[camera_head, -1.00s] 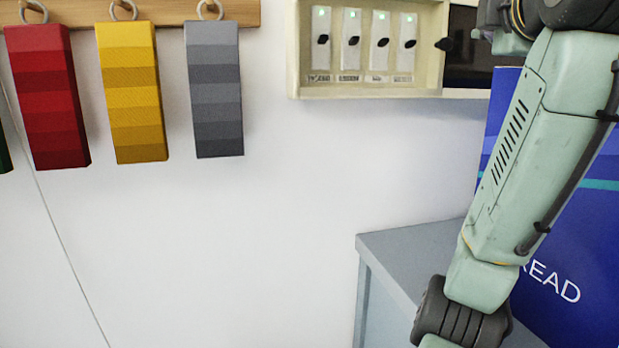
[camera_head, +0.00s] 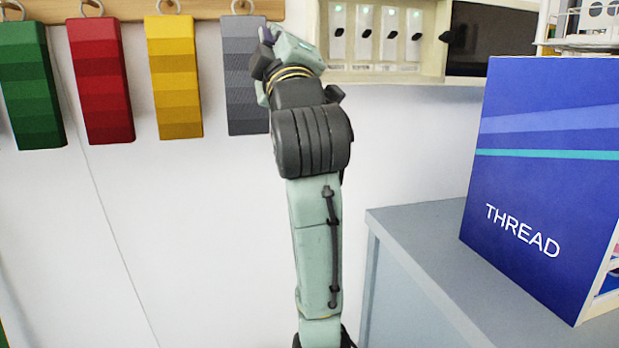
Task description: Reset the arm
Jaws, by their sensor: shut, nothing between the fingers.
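My arm rises from the bottom middle of the head view, with pale green links and a thick black ridged joint. My gripper (camera_head: 266,38) is at its top end, small and partly hidden by my own wrist. It is shut and empty. It shows in front of the grey swatch strip (camera_head: 246,95), covering part of its right side. I cannot tell whether it touches the strip or how far it is from the wall.
Yellow (camera_head: 174,85), red (camera_head: 101,85) and green (camera_head: 31,90) swatch strips hang from a wooden rail (camera_head: 130,9). A cream switch panel (camera_head: 382,74) is right of my wrist. A blue THREAD box (camera_head: 540,190) stands on a grey counter (camera_head: 420,225) at the right.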

